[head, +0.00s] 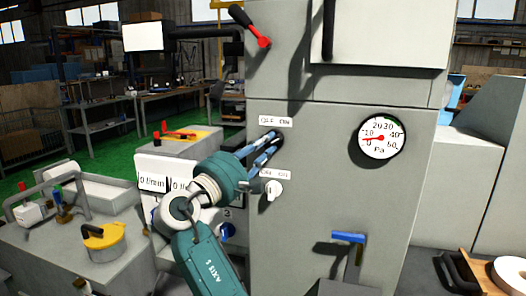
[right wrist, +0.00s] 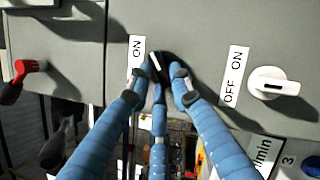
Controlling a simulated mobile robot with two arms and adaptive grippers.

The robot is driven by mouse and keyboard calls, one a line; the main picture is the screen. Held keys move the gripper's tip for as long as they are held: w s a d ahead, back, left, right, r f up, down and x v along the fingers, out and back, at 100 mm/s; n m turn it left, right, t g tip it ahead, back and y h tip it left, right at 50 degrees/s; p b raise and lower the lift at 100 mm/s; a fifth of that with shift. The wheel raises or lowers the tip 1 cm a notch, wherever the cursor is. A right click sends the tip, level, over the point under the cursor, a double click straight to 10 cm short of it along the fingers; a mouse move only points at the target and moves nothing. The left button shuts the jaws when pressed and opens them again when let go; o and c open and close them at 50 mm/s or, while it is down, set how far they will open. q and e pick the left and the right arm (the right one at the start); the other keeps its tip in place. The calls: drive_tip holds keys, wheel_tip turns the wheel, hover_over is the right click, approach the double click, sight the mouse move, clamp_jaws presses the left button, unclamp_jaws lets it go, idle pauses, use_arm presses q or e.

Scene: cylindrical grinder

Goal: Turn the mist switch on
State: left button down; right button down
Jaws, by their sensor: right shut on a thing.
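My right gripper (head: 271,141) reaches the grey front panel of the machine. Its blue fingers are shut on a dark rotary switch knob beside an "OFF ON" label (head: 275,122). In the right wrist view the fingertips (right wrist: 160,80) surround this knob (right wrist: 157,62), which carries a white mark. The fingers hide much of the knob and part of its label. A second switch, with a white knob (head: 272,190), sits below it and also shows in the right wrist view (right wrist: 273,83), untouched. I cannot tell which switch is the mist one. My left gripper is out of view.
A round pressure gauge (head: 381,138) is to the right on the panel. A red-and-black lever (head: 250,27) sticks out above, and a blue-handled lever (head: 348,238) sits lower right. A flow display (head: 152,183) lies left of the arm.

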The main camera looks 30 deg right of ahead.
drive_tip(key=shift+s+r+m, duration=0.1)
drive_tip(key=shift+r+m, duration=0.35)
drive_tip(key=shift+m, duration=0.15)
drive_tip(key=c, duration=1.8)
unclamp_jaws()
drive_tip(key=shift+o, duration=1.3)
drive_tip(key=shift+d, duration=0.1)
drive_tip(key=shift+s+d+f, duration=0.1)
drive_tip(key=shift+f, duration=0.05)
drive_tip(key=v, duration=0.7)
drive_tip(key=shift+a, duration=0.3)
